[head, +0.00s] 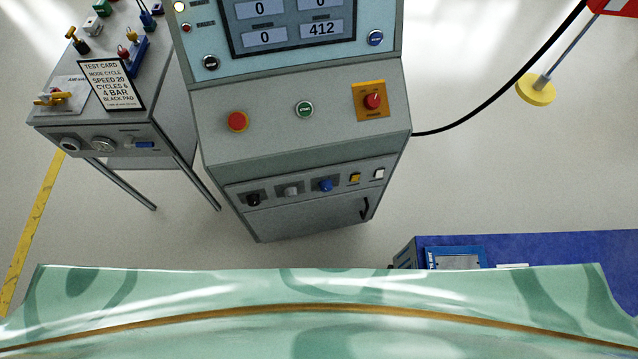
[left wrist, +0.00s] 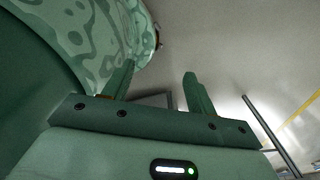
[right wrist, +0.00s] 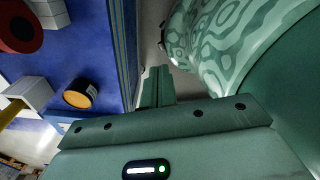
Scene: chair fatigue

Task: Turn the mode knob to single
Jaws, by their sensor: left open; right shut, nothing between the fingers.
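The grey control console (head: 290,135) stands ahead of me in the head view. Its lower front strip carries a black knob (head: 253,199), a grey knob (head: 291,191) and a blue knob (head: 325,185). Their labels are too small to read, so I cannot tell which is the mode knob or where it points. My left gripper (left wrist: 158,88) is open and empty in the left wrist view. My right gripper (right wrist: 158,85) is shut and empty in the right wrist view. Neither gripper shows in the head view, and neither wrist view shows the console.
The console also has a red button (head: 237,121), a green button (head: 304,109), a red switch on a yellow plate (head: 371,101) and a screen (head: 290,22). A side table with a test card (head: 113,85) stands left. A blue bench (head: 560,250) is at the lower right.

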